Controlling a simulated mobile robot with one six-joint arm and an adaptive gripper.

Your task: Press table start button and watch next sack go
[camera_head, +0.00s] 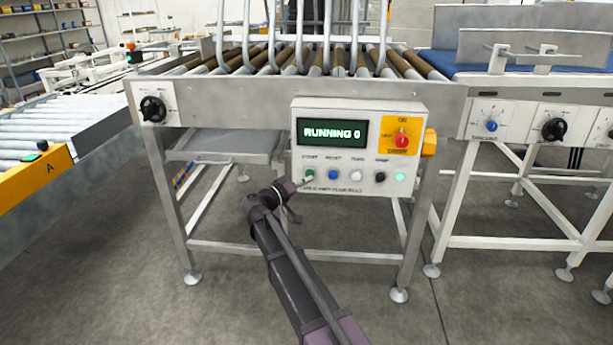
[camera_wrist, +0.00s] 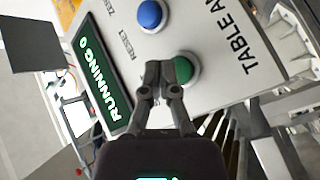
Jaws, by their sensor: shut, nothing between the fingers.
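The control box (camera_head: 362,147) is fixed to the front of the roller table (camera_head: 230,98). Its display (camera_head: 332,132) reads "RUNNING 0". The green start button (camera_head: 309,174) is at the left of the lower button row; it also shows in the wrist view (camera_wrist: 183,70), partly covered by my fingertips. The blue reset button (camera_head: 333,174) is beside it, also in the wrist view (camera_wrist: 149,15). My gripper (camera_wrist: 165,72) is shut and empty, its tips at the green button; I cannot tell if they touch it. No sack is visible on the rollers.
A red switch on a yellow plate (camera_head: 401,140) is at the box's upper right. A blue-topped conveyor (camera_head: 540,78) stands right, and a roller conveyor with a yellow end (camera_head: 35,180) stands left.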

